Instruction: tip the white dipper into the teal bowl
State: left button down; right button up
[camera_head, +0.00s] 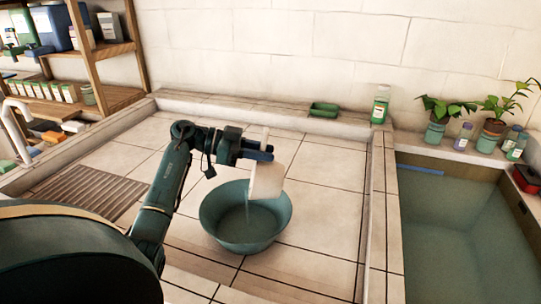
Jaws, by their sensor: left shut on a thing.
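The teal bowl (211,222) stands upright on the pale tiled counter, in the middle of the head view. My left gripper (262,153) is above the bowl's far side and is shut on the white dipper (267,180). The dipper is held tilted, with its lower edge just over the bowl's rim. A thin pale stream runs down from it into the bowl, and the inside of the bowl looks wet or part filled. The gripper's fingers hide part of the dipper's upper end. My right gripper does not show.
A basin of water (450,235) lies on the right. A green tray (323,110) and a labelled bottle (380,105) stand along the back ledge. Potted plants (434,134) stand at the right. A slatted drain (90,192) is at the left. The tiles around the bowl are clear.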

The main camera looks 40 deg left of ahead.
pick_arm(q)
jog(key=s+a+f+t+h+b, duration=0.1)
jog(key=s+a+t+h+b, duration=0.2)
jog(key=a+h, duration=0.1)
jog(key=shift+s+a, duration=0.25)
jog(key=shift+a, duration=0.15)
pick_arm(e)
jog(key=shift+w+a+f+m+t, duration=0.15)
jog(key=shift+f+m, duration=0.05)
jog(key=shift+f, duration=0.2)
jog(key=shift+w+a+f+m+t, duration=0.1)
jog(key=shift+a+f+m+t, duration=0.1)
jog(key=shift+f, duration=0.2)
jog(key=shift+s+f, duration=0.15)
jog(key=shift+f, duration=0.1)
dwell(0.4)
